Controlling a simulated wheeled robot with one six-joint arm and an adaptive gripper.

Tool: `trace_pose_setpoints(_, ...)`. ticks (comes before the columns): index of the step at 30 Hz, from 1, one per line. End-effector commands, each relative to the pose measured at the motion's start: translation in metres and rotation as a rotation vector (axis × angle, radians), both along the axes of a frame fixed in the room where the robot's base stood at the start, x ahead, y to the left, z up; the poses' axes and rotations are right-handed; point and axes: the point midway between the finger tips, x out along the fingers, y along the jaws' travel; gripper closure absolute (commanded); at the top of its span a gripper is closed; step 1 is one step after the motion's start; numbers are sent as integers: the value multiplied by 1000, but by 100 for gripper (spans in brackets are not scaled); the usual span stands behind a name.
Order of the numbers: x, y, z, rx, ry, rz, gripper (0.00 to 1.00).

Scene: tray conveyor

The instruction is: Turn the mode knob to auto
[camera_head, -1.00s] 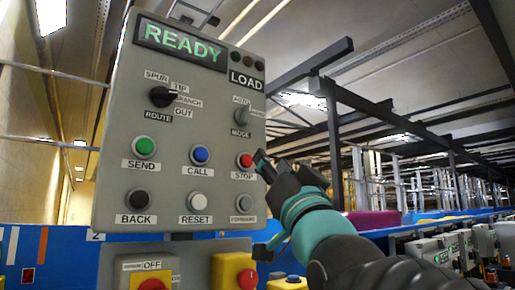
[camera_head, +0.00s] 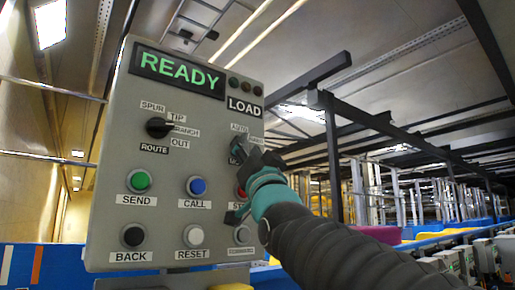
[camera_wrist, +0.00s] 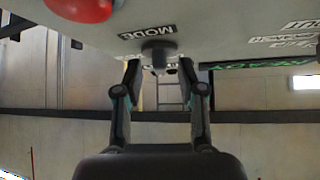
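The grey control panel (camera_head: 105,190) fills the left of the head view. The mode knob (camera_wrist: 158,50) shows in the wrist view beside its MODE label (camera_wrist: 146,33). My gripper (camera_wrist: 160,68) is open, with one finger on each side of the knob and visible gaps between. In the head view my gripper (camera_head: 247,150) is at the panel's right side, over the knob. It hides most of the knob there, so I cannot tell which way the knob points. The AUTO label (camera_head: 239,127) shows just above my gripper.
The route knob (camera_head: 159,128) is on the panel's left. The red stop button (camera_wrist: 82,8) is close to my gripper. Green send (camera_head: 139,180), blue call (camera_head: 196,186) and white reset (camera_head: 193,236) buttons are lower. The READY display (camera_head: 178,69) is lit green.

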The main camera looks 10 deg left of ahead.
Motion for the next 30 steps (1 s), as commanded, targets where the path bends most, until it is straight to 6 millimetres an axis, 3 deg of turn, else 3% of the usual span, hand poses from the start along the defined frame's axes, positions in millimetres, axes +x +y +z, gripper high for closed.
trace_pose_setpoints(13, 6, 5, 7, -1, 1, 0, 60)
trace_pose_setpoints(18, 6, 5, 7, -1, 1, 0, 100)
trace_pose_setpoints(30, 7, 2, 7, -25, -38, -4, 100)
